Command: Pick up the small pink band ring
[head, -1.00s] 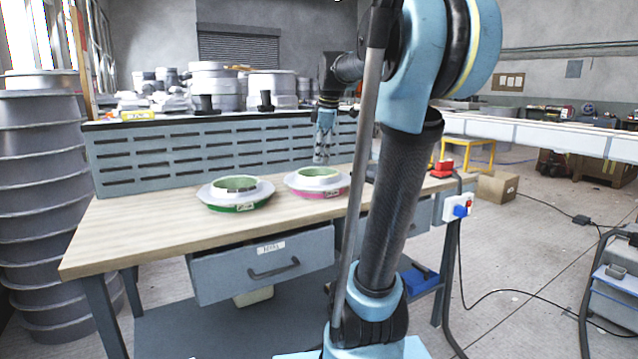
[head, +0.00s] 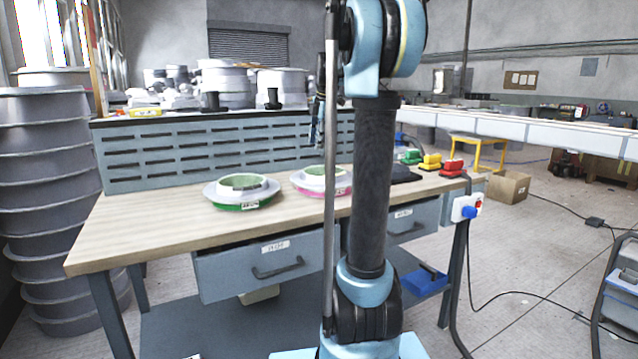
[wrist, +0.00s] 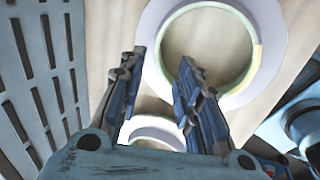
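The small pink band ring (head: 336,191) lies on the workbench, a pale flanged ring with a pink lower edge. My upright arm hides its right side in the head view. A similar ring with a green band (head: 243,206) lies to its left. My gripper (head: 314,140) is above the far side of the bench, partly behind my arm's rod. In the wrist view my gripper (wrist: 157,68) is open and empty, its fingers apart. A large pale ring (wrist: 268,42) lies beyond the fingertips and another pale ring (wrist: 158,127) shows between the fingers; their band colours are not visible there.
The wooden workbench (head: 130,232) has a slotted back panel (head: 230,155) along its far edge and a drawer (head: 225,275) pulled out in front. Green, yellow and red items (head: 430,162) sit at its right end. Stacked grey moulds (head: 50,200) stand at the left.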

